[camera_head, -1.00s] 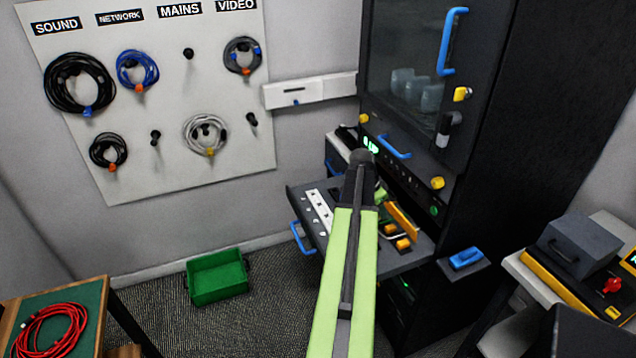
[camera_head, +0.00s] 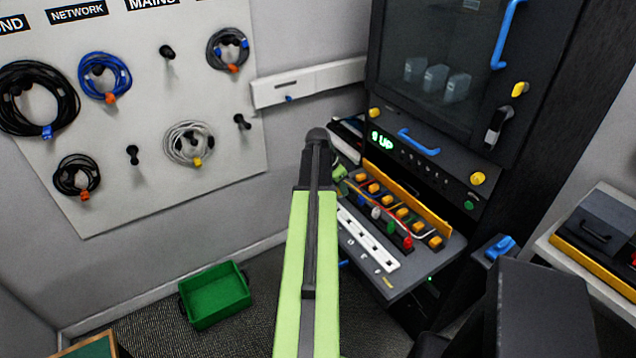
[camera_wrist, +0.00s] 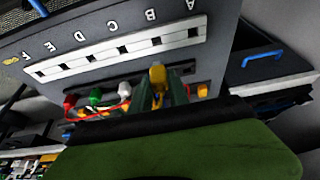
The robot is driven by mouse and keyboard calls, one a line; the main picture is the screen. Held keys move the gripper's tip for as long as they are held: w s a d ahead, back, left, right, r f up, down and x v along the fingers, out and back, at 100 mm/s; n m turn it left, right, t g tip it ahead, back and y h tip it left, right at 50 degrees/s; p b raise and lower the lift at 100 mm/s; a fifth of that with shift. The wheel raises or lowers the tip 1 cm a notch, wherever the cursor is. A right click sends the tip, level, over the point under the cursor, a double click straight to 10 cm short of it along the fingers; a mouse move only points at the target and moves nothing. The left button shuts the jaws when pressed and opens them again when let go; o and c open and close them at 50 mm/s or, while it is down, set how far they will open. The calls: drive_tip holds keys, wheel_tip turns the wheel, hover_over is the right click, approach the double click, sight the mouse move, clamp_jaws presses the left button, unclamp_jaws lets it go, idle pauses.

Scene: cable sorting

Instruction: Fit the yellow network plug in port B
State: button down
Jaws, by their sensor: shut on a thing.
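The yellow network plug (camera_wrist: 157,74) is between the fingers of my gripper (camera_wrist: 160,92), which is shut on it. In the wrist view the plug sits just short of the white port strip (camera_wrist: 75,62), apart from it and roughly in line with port B (camera_wrist: 157,41). The letters A to F appear upside down beside the strip. The strip also shows in the head view (camera_head: 368,239), on the pulled-out shelf. There, my arm hides the plug, and only a bit of my gripper (camera_head: 340,176) shows.
Red (camera_head: 407,243), green (camera_head: 390,228) and white (camera_head: 376,212) plugs stand behind the strip, close to my gripper. A yellow rail (camera_head: 405,198) with orange blocks runs behind them. The dark cabinet (camera_head: 440,80) rises at the back. A green bin (camera_head: 215,297) is on the floor.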

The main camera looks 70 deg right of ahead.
drive_tip(key=shift+w, duration=0.1)
drive_tip(key=shift+w, duration=0.3)
drive_tip(key=b, duration=0.5)
hover_over(341, 208)
drive_tip(key=w, duration=0.1)
drive_tip(key=f, duration=0.2)
drive_tip(key=a+f, duration=0.1)
drive_tip(key=f, duration=0.1)
drive_tip(key=shift+f, duration=0.2)
drive_tip(key=shift+p, duration=0.3)
drive_tip(key=shift+f+b, duration=1.45)
drive_tip(key=shift+b, duration=0.05)
idle(1.8)
idle(0.4)
drive_tip(key=c, duration=0.7)
unclamp_jaws()
